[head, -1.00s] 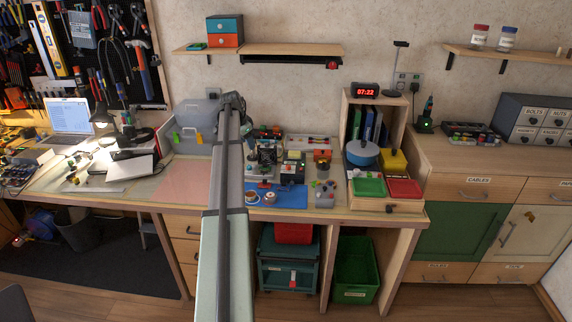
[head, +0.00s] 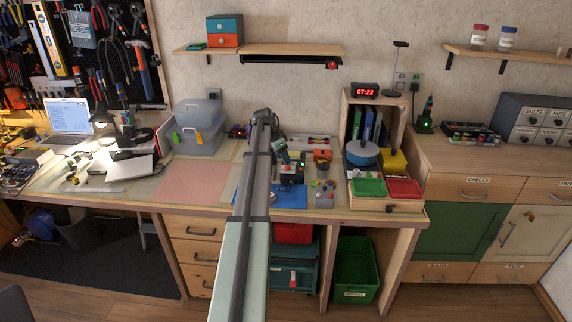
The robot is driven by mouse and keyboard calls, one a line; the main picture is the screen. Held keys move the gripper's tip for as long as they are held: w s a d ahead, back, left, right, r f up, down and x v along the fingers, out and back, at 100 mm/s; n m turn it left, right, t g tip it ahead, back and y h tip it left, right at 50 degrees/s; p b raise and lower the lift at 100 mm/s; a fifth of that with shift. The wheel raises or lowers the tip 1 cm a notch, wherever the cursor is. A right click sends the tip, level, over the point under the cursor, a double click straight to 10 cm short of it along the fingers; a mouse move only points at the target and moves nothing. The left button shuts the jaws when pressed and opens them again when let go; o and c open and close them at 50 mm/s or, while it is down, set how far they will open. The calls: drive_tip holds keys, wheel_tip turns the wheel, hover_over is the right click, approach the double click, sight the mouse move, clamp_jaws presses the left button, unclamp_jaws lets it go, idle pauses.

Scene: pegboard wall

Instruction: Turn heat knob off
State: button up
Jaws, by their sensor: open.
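A small dark device with pale and red parts (head: 299,168) stands on the workbench at the back of the blue mat, just right of my arm. I cannot make out a heat knob on it; any knob is too small to tell or hidden. My gripper (head: 283,158) points down from the end of my arm, above the bench and beside the left part of this device. It looks empty and open, though its fingertips are small and partly lost against the clutter. I cannot tell whether it touches anything.
The blue mat (head: 296,200) lies partly behind my arm. A grey box with coloured buttons (head: 324,196) stands to its right. The pink mat (head: 195,181) at left is clear.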

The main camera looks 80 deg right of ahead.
sight(288, 167)
drive_tip(key=shift+x, duration=2.3)
clamp_jaws()
